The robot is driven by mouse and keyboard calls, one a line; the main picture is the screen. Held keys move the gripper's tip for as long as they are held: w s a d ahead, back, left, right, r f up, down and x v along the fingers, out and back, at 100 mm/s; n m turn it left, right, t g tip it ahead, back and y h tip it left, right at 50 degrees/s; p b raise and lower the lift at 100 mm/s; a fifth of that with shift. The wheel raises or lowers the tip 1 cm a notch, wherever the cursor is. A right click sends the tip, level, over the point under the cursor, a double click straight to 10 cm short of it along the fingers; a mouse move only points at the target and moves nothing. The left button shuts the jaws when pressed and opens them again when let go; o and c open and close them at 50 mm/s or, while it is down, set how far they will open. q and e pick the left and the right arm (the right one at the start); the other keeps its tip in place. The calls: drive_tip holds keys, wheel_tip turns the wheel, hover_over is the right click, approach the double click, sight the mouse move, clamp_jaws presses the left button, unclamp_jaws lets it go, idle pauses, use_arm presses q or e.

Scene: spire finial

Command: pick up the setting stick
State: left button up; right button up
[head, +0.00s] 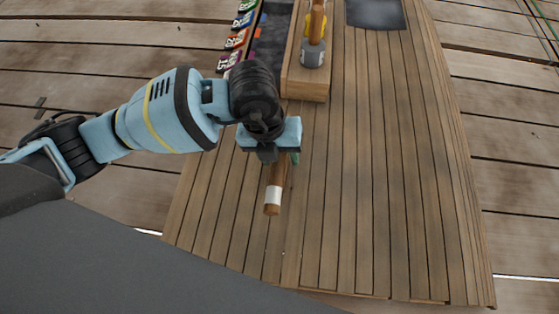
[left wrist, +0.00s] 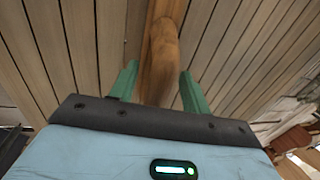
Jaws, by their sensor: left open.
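The setting stick (head: 273,195) is a brown wooden rod with a white band near its close end. It lies on the slatted wooden table, and its far part is hidden under my left gripper (head: 281,158) in the head view. My left gripper is open, right over the stick. In the left wrist view, the green fingers of the left gripper (left wrist: 158,88) stand apart, one on each side of the brown wooden stick (left wrist: 161,60). I cannot tell whether either finger touches it. My right gripper is not in view.
A wooden block (head: 305,88) stands at the back of the slatted table (head: 385,180), with a wood-handled, grey and yellow tool (head: 313,52) at it. Several coloured labelled pieces (head: 236,40) line the back left. A dark mat (head: 375,13) lies at the far edge. The table's right side is clear.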

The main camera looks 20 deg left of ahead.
sight(281, 158)
use_arm(q)
drive_tip(key=shift+c, duration=0.2)
clamp_jaws()
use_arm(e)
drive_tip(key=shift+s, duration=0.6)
use_arm(q)
drive_tip(key=shift+r, duration=0.15)
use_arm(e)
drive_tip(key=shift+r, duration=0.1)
